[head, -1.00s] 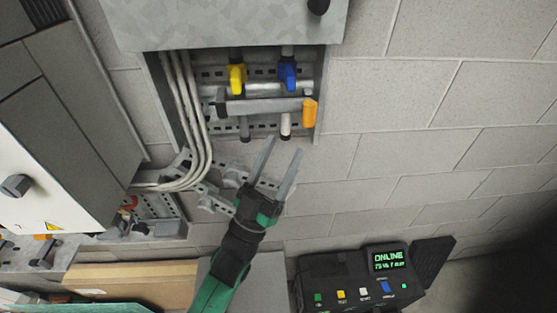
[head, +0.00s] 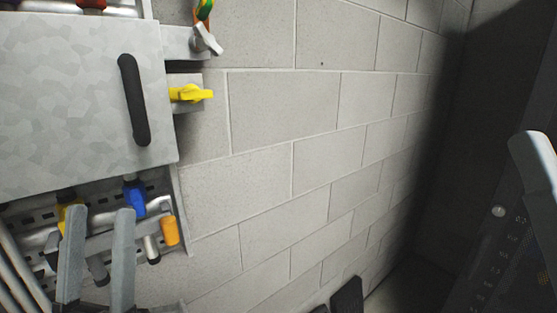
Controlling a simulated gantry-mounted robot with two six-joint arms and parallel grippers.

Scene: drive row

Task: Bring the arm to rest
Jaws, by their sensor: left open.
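My left gripper (head: 97,262) shows at the bottom left of the head view. Its two grey fingers are apart with nothing between them. They overlap the pipe bay (head: 184,222) in the picture, in front of a yellow valve handle (head: 70,203) and left of a blue valve handle (head: 135,198). I cannot tell how far the fingers are from the pipes. The rest of the left arm is out of frame.
A grey metal cabinet door (head: 60,100) with a black handle (head: 133,100) fills the upper left. An orange end piece (head: 170,231) and a yellow lever (head: 192,94) stick out nearby. The block wall (head: 290,170) in the middle is clear. A dark panel (head: 500,240) stands at right.

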